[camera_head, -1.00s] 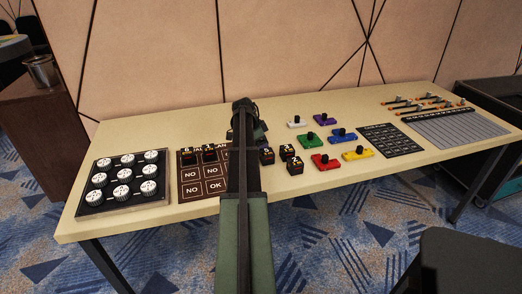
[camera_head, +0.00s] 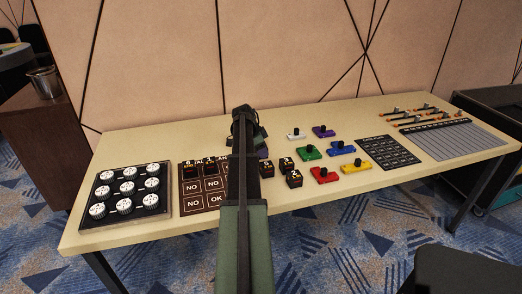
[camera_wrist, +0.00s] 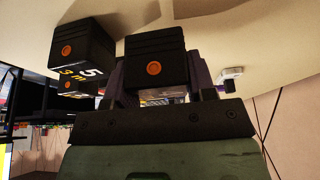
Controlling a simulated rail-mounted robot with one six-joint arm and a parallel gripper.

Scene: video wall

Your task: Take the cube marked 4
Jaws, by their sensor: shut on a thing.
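My gripper (camera_wrist: 155,85) is shut on a black cube (camera_wrist: 155,52) with an orange dot on the face toward the wrist camera; its number cannot be read. In the wrist view, another black cube (camera_wrist: 82,45) with a 5 and a 3 on one side stands to the left, with a further dark cube (camera_wrist: 76,88) below it. In the head view, my arm hides the gripper's fingers and the held cube. Black cubes stand right of my arm (camera_head: 266,168), (camera_head: 286,163), (camera_head: 294,179). None shows a readable 4.
A brown board (camera_head: 190,201) with NO and OK squares lies left of my arm, with two cubes on its far row. A knob panel (camera_head: 158,211) is further left. Coloured switches (camera_head: 325,174), a dark grid board (camera_head: 388,152) and a grey slatted panel (camera_head: 455,140) lie right.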

